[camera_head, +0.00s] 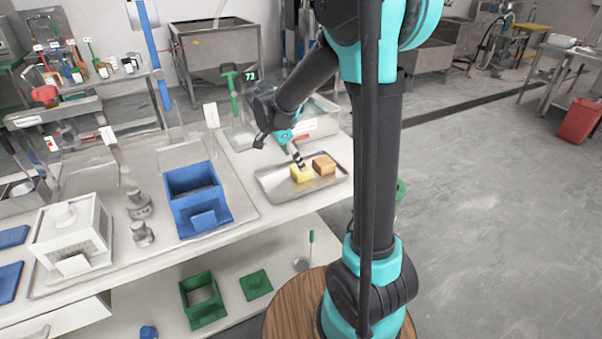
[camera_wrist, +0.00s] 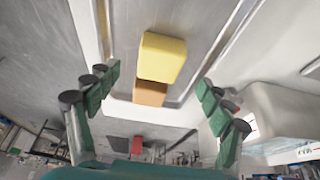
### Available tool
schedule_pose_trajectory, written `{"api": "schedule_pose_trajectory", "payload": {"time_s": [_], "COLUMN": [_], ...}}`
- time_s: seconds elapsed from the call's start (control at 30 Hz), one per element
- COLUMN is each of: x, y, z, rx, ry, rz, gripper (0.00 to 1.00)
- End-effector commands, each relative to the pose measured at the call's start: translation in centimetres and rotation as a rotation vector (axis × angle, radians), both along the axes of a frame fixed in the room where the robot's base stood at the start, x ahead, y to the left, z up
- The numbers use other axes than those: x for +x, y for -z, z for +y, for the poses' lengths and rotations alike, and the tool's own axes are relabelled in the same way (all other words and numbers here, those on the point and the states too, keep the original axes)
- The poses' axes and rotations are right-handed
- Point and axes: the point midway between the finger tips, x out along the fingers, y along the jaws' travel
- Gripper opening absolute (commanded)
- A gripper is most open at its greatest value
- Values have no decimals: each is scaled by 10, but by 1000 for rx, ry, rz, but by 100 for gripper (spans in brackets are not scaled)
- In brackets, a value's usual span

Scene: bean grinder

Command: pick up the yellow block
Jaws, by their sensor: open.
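The yellow block (camera_head: 301,174) lies on a metal tray (camera_head: 277,193) on the white table, beside an orange-brown block (camera_head: 324,164). In the wrist view the yellow block (camera_wrist: 162,57) is ahead between my fingers, with the orange-brown block (camera_wrist: 150,93) right next to it. My gripper (camera_head: 295,154) is just above the tray by the yellow block in the head view. Its green fingers stand wide apart in the wrist view (camera_wrist: 158,82), with nothing held. In the head view the fingertips partly overlap the yellow block, so contact cannot be told there.
A blue bin (camera_head: 193,188) stands left of the tray, with a white box-like machine (camera_head: 70,235) farther left. A pale container (camera_head: 322,117) sits behind the tray. A green bin (camera_head: 202,300) is on the lower shelf. Open floor lies to the right.

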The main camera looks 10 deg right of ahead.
Motion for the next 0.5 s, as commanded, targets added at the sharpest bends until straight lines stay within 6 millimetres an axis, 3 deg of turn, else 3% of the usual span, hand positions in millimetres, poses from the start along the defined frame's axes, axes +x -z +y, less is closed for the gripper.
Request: {"api": "schedule_pose_trajectory", "payload": {"time_s": [0.27,0.5], "x": [3,8], "y": [18,47], "z": [-9,-23], "rx": [0,0], "ry": [1,0], "rz": [0,1], "gripper": [80,80]}}
